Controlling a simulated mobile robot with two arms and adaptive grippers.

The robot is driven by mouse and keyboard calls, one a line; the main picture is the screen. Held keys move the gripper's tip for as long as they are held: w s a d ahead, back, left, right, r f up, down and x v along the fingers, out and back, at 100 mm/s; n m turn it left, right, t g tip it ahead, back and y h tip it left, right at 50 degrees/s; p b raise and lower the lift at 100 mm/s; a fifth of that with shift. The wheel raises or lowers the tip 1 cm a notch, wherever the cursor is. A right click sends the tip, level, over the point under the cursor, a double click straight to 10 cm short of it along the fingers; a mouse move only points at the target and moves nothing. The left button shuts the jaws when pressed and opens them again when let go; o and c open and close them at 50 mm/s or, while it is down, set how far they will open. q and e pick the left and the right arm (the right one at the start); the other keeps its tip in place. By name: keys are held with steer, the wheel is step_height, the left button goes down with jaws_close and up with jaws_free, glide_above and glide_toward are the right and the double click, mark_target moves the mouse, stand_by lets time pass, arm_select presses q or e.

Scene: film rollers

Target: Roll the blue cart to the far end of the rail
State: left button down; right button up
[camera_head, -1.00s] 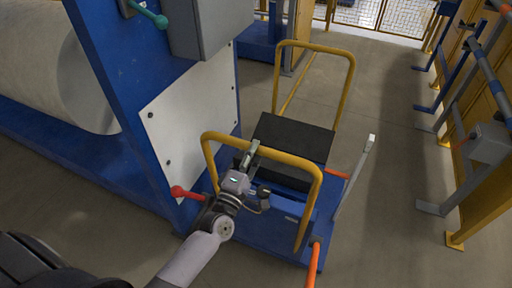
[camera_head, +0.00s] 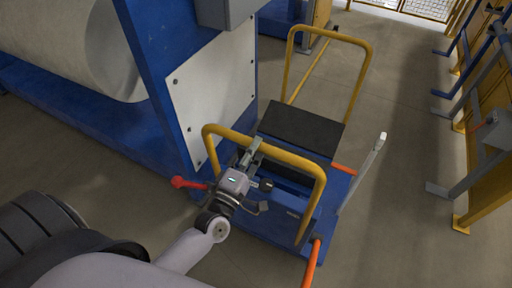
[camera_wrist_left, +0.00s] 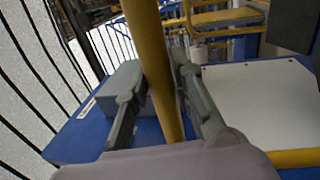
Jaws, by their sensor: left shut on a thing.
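The blue cart (camera_head: 271,222) stands on the floor beside the blue machine frame. It has a black box (camera_head: 301,131) on top and yellow tube handles at its near and far ends. My left gripper (camera_head: 254,150) is shut on the near yellow handle (camera_head: 291,157), at its top bar. In the left wrist view the yellow handle (camera_wrist_left: 151,60) runs between the two fingers (camera_wrist_left: 160,100). My right gripper is not in view. I cannot make out a rail under the cart.
The blue machine frame (camera_head: 165,75) with a white panel (camera_head: 216,95) and a large pale roll (camera_head: 75,45) stands close on the left. A red-knobbed lever (camera_head: 180,182) is near the cart's left side. Yellow and blue racks (camera_head: 490,150) line the right. Grey floor (camera_head: 400,100) between is clear.

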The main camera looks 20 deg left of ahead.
arm_select(q)
steer(key=c, duration=1.7)
jaws_free()
steer(key=shift+a+r, duration=0.1)
steer(key=shift+r, duration=0.25)
steer(key=o, duration=0.3)
steer(key=shift+s+f, duration=0.15)
steer(key=shift+o, duration=0.2)
steer(key=s+f, duration=0.2)
steer(key=s, duration=0.9)
steer(key=shift+s+a+f, duration=0.15)
steer(key=shift+s+f, duration=0.05)
steer(key=shift+s, duration=0.15)
